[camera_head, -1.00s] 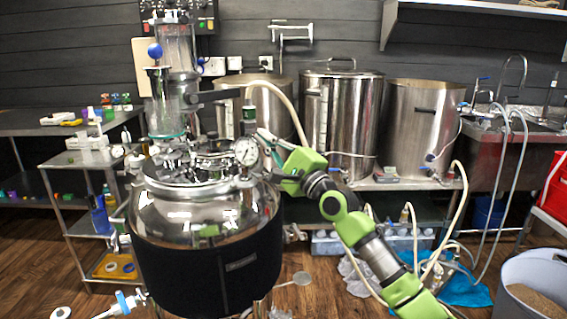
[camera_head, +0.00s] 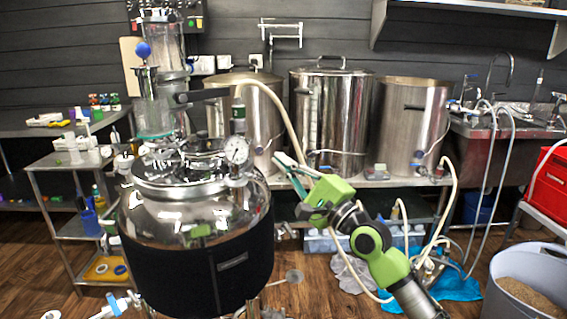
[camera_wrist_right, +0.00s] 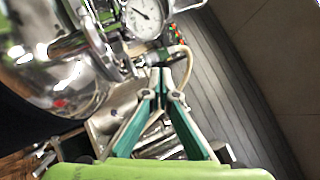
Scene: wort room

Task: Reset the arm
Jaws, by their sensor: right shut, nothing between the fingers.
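My right gripper (camera_head: 280,158) is at the end of the green arm (camera_head: 375,240) coming from the lower right in the head view. It is shut and empty, to the right of the steel reactor vessel's (camera_head: 190,205) lid and apart from it. In the wrist view its green-sided fingers (camera_wrist_right: 160,75) meet at the tips, with the pressure gauge (camera_wrist_right: 143,14) beyond them. The same gauge (camera_head: 236,150) shows on the vessel lid in the head view. My left gripper is not in view.
Steel pots (camera_head: 330,115) stand on a bench behind. A steel cart (camera_head: 75,160) with bottles is at the left. A hose (camera_head: 450,200) hangs right of my arm, and a grain bin (camera_head: 500,265) stands at lower right.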

